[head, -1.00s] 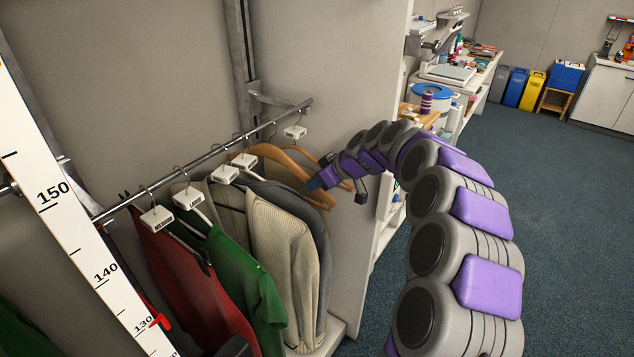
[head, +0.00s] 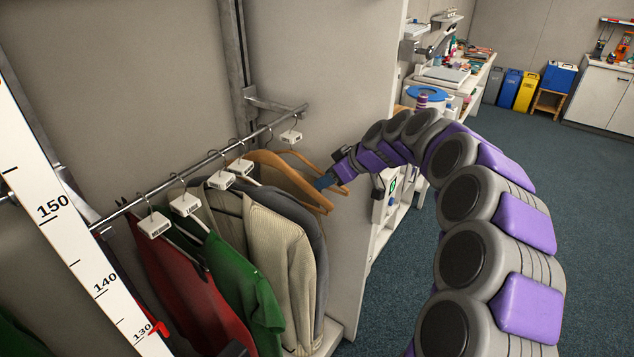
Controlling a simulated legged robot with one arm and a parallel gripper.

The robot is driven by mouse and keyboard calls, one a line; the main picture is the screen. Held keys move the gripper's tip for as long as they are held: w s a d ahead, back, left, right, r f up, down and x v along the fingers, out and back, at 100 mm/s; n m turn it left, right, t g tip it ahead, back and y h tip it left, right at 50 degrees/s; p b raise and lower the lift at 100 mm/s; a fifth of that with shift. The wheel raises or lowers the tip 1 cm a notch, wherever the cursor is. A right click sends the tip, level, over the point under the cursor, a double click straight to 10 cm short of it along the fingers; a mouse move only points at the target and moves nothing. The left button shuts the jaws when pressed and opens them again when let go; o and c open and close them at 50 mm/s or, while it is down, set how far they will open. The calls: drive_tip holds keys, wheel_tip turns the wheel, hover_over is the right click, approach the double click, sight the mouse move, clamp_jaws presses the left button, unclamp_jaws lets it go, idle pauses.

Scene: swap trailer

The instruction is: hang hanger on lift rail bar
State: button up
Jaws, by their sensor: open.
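The lift rail bar (head: 196,164) is a thin metal rod running from the lower left up to a bracket on the wall at its right end. A bare wooden hanger (head: 290,183) is at the right part of the bar, beyond the grey garment; its hook looks to be on the bar.
Red (head: 195,285), green (head: 250,290) and cream (head: 275,250) garments hang on the bar with white tags. A measuring board (head: 75,235) stands at the left. A wall panel (head: 345,80) is behind my gripper. Open floor (head: 580,250) lies at the right.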

drive_tip(key=p+v, duration=0.1)
drive_tip(key=v, duration=0.9)
drive_tip(key=s+a+f+m+g+h, duration=0.1)
drive_tip(key=s+a+g, duration=0.15)
drive_tip(key=s, duration=0.85)
drive_tip(key=s+a+f+m+g+h, duration=0.15)
drive_tip(key=s+a, duration=0.25)
drive_tip(key=s, duration=0.6)
drive_tip(key=s+d+f+m+g+h, duration=0.1)
drive_tip(key=s+d+f+m, duration=0.1)
drive_tip(key=s, duration=0.6)
drive_tip(key=s+d+f+m+g+h, duration=0.1)
drive_tip(key=s+d+f+m+h, duration=0.1)
drive_tip(key=s, duration=0.6)
drive_tip(key=s+d+f+m+g+h, duration=0.1)
drive_tip(key=s+d+f+m, duration=0.2)
drive_tip(key=s, duration=0.5)
drive_tip(key=shift+s+d+f+m, duration=0.4)
drive_tip(key=shift+f+m, duration=0.05)
drive_tip(key=shift+f, duration=0.55)
drive_tip(key=shift+h, duration=0.25)
